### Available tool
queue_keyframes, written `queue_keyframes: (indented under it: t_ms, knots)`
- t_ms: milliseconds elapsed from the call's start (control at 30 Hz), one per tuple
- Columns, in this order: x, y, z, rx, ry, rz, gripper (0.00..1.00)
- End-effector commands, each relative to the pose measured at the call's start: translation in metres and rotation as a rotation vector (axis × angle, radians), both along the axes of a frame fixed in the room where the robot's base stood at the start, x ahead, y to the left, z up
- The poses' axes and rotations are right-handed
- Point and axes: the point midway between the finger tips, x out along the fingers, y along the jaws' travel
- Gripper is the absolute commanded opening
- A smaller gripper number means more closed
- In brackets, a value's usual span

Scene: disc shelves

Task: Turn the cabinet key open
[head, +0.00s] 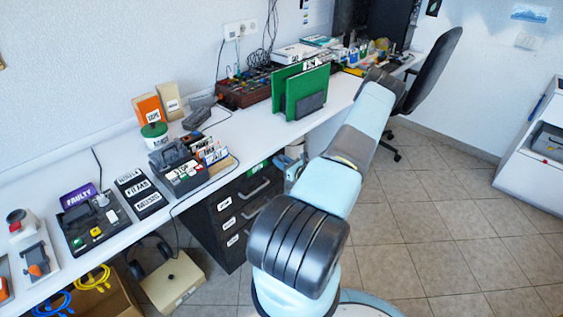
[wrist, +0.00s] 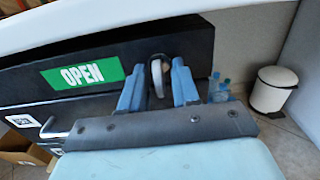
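The black drawer cabinet (head: 215,240) stands under the white desk. Its green label reading OPEN (wrist: 86,75) is on the front near the top, left of the key. The key (wrist: 157,77) shows as a pale ring or bow at the cabinet's dark top panel. My gripper (wrist: 158,80) is open, with one blue finger on each side of the key. A gap shows between the fingers and the key, and I cannot tell any contact. In the head view my gripper (head: 291,160) is at the cabinet's upper right, and the key is hidden there.
The white desk (head: 118,151) overhangs the cabinet, close above my gripper. A drawer handle (wrist: 50,128) sticks out low at left. Bottles (wrist: 219,90) and a white bin (wrist: 273,90) stand on the floor at right. Open tiled floor (head: 440,235) lies to the right.

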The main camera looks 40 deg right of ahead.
Motion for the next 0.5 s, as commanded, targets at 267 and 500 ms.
queue_keyframes:
  t_ms: [267, 500]
  knots:
    - [0.0, 0.0, 0.001, 0.0, -0.002, 0.0, 0.34]
    - [-0.022, -0.003, 0.001, 0.0, -0.001, -0.002, 0.34]
